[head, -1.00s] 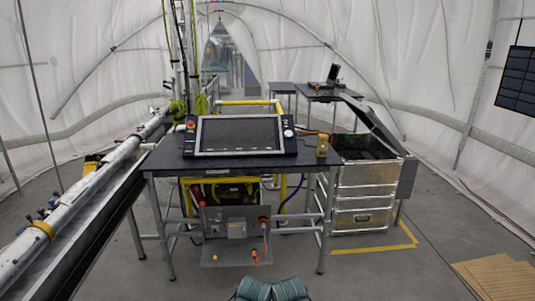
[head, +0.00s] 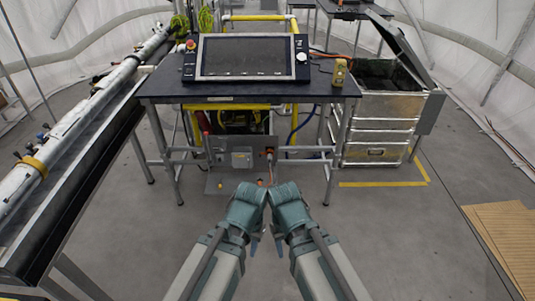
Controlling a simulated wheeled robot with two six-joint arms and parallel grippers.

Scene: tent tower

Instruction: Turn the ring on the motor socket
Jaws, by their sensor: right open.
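A grey panel (head: 225,157) is mounted low under the dark table. What looks like the motor socket (head: 269,153), small and dark with orange on it, sits at the panel's right side. The ring is too small to make out. My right gripper (head: 279,240) and my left gripper (head: 255,241) are side by side at the bottom centre, in front of and apart from the panel. The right gripper is open and holds nothing that I can see. The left fingers are mostly hidden behind its wrist.
The dark table (head: 165,88) carries a console with a screen (head: 243,57) and a yellow handheld device (head: 339,72). A metal case (head: 376,130) with its lid up stands at the right. A long rail with pipes (head: 75,125) runs along the left. The floor before the table is clear.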

